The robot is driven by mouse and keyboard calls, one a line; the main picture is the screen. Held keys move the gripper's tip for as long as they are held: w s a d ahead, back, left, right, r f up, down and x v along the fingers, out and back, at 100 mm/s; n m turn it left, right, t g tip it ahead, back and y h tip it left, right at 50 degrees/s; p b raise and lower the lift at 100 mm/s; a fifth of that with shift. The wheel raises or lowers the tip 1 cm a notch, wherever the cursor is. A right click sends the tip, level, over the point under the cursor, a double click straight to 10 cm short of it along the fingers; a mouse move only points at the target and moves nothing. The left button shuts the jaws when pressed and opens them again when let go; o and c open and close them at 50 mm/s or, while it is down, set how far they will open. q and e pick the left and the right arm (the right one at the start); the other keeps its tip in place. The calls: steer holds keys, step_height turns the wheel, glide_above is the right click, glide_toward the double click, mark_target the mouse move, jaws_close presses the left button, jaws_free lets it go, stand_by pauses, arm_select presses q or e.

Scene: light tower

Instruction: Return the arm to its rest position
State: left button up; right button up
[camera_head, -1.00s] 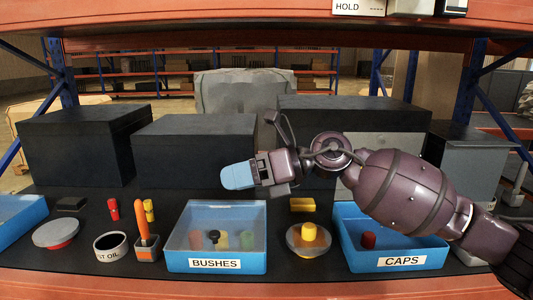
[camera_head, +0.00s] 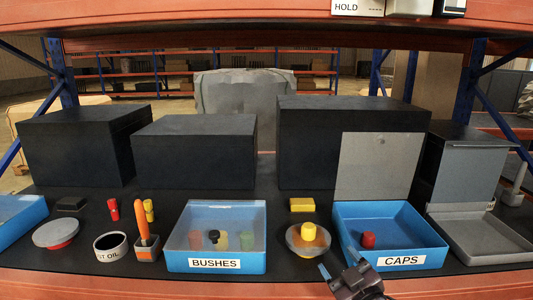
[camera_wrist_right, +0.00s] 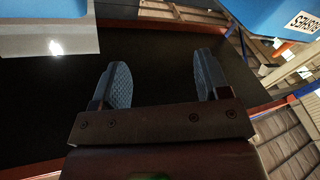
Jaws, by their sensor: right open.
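My right gripper (camera_head: 340,272) shows at the bottom edge of the head view, just in front of the blue CAPS bin (camera_head: 431,252). Its blue fingertips point up and left. In the right wrist view the two fingers of my right gripper (camera_wrist_right: 164,80) stand apart with nothing between them, over a dark surface. Most of the right arm is out of the head view. My left gripper does not show.
A metal tray (camera_head: 485,243) is at right. Dark boxes (camera_head: 194,150) stand behind.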

steer(key=s+d+f+m+g+h, duration=0.3)
steer(key=s+d+f+m, duration=0.1)
steer(key=s+f, duration=0.8)
steer(key=s+d+f+m+g+h, duration=0.3)
steer(key=s+d+f, duration=0.4)
steer(key=s+f, duration=0.5)
steer(key=shift+s+d+f+m, duration=0.15)
steer(key=shift+s+f+m, duration=0.2)
steer(key=shift+s, duration=0.4)
steer(key=shift+r, duration=0.1)
